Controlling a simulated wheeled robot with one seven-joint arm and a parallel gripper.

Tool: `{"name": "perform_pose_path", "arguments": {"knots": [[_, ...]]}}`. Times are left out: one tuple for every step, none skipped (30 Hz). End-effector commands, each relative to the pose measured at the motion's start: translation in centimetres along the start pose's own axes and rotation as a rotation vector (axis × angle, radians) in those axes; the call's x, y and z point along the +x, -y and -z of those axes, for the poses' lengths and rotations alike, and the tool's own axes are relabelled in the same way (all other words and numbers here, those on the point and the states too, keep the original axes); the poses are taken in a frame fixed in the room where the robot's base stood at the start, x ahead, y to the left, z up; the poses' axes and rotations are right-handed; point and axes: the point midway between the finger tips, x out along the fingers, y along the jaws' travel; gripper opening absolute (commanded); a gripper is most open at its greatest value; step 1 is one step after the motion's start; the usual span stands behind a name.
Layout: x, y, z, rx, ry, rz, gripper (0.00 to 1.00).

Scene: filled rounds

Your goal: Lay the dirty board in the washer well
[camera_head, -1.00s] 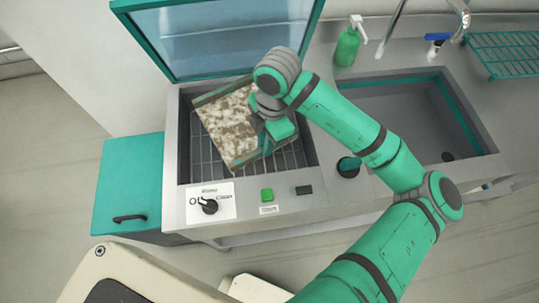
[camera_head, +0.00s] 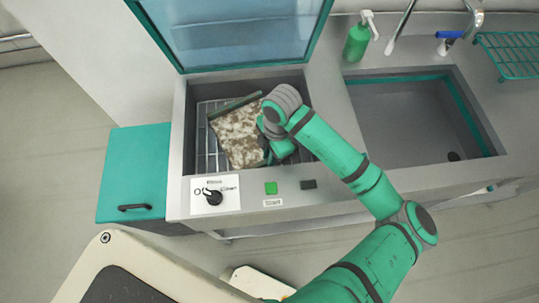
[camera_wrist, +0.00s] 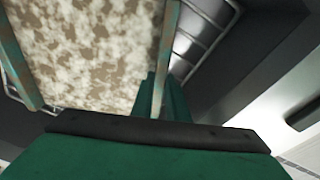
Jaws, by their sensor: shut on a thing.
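The dirty board (camera_head: 238,136) is a square panel blotched with brown and white stains, with green-edged sides. In the head view it sits inside the washer well (camera_head: 203,159), low over the wire rack, turned slightly and nearer the left. In the wrist view the board (camera_wrist: 85,50) fills the upper left. My gripper (camera_head: 271,152) is shut on the board's right edge, and its fingers also show in the wrist view (camera_wrist: 163,95). My arm hides part of the well's right side. I cannot tell whether the board touches the rack all over.
The washer's glass lid (camera_head: 240,30) stands open behind the well. The front panel holds a black knob (camera_head: 213,197) and a green button (camera_head: 271,188). A sink (camera_head: 410,120), a green soap bottle (camera_head: 357,42) and a green drying rack (camera_head: 510,55) are to the right.

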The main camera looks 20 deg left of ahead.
Motion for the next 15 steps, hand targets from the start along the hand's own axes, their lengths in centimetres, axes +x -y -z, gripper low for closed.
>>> {"name": "perform_pose_path", "arguments": {"knots": [[-0.03,0.0,0.01,0.0,0.0,-0.001,0.0],[-0.04,0.0,0.01,0.0,0.0,-0.001,0.0],[-0.03,0.01,-0.01,0.0,0.0,-0.001,0.0],[0.01,0.02,-0.02,0.0,0.0,0.0,0.0],[0.07,0.03,-0.04,0.001,0.0,0.0,0.0],[0.08,0.04,-0.05,0.001,0.0,0.0,0.21],[0.07,0.05,-0.06,0.001,0.0,0.0,0.28],[0.07,0.05,-0.06,0.001,0.0,0.0,0.32],[0.06,0.06,-0.07,0.001,0.0,0.0,0.32],[0.06,0.06,-0.07,0.002,0.0,0.0,0.32],[0.06,0.06,-0.07,0.002,0.0,0.0,0.32],[0.06,0.06,-0.07,0.002,0.0,0.0,0.32],[0.06,0.06,-0.07,0.002,0.0,0.0,0.32],[0.05,0.06,-0.07,0.002,0.0,0.0,0.32],[0.05,0.06,-0.07,0.002,0.0,0.0,0.32]]}}
